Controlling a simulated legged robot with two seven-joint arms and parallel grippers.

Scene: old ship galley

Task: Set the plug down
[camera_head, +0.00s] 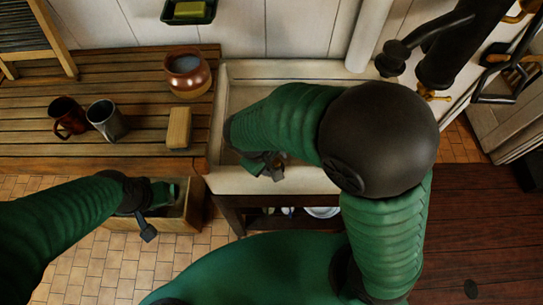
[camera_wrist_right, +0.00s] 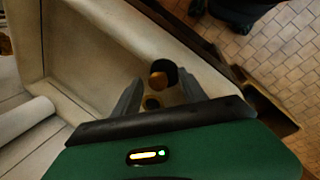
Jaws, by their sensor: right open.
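The pale stone sink (camera_head: 320,70) stands at the centre in the head view. My right gripper (camera_head: 266,166) is low over its front part, with my arm covering much of the basin. In the right wrist view, my right gripper (camera_wrist_right: 158,92) is open, with a small dark, round-ended piece between and just beyond its fingers. This looks like the plug (camera_wrist_right: 161,73), with a brownish face; I cannot tell whether it touches a finger or rests on the sink. My left gripper (camera_head: 152,218) is at the lower left by a wooden box, its jaws unclear.
Left of the sink, a slatted wooden counter (camera_head: 110,70) holds a copper pot (camera_head: 187,72), a tan block (camera_head: 179,128), a brown mug (camera_head: 67,117) and a grey mug (camera_head: 107,120). The wooden box (camera_head: 185,220) is below. Dark pump fittings (camera_head: 450,50) stand at right.

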